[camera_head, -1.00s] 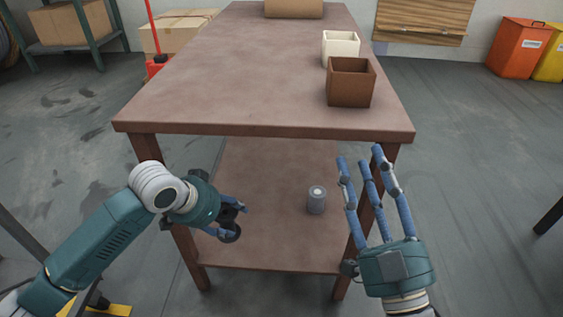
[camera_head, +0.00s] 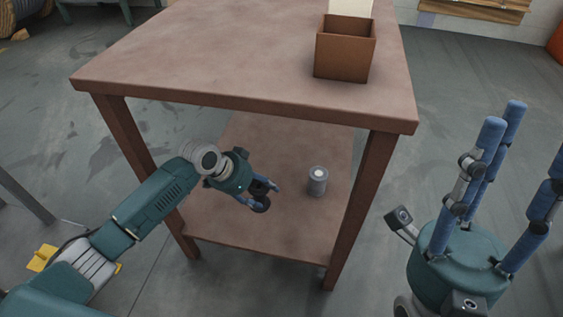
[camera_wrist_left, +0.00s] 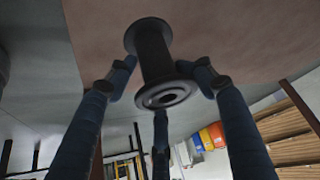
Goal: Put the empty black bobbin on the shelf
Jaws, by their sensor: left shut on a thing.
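The black bobbin (camera_wrist_left: 154,55) is held between the blue fingers of my left gripper (camera_wrist_left: 158,85) in the left wrist view. In the head view the bobbin (camera_head: 260,201) shows as a small dark shape at the fingertips of my left gripper (camera_head: 262,194). That gripper is shut on it, over the lower shelf (camera_head: 235,232) of the brown table. I cannot tell whether the bobbin touches the shelf. My right gripper (camera_head: 500,190) is at the right, outside the table, with its fingers spread, pointing up and empty.
A grey cylinder (camera_head: 317,182) with a pale top stands on the lower shelf, right of the left gripper. The tabletop (camera_head: 200,60) overhangs the shelf, with table legs (camera_head: 362,195) at the corners. A brown box (camera_head: 344,55) and a cream box (camera_head: 351,8) stand on top.

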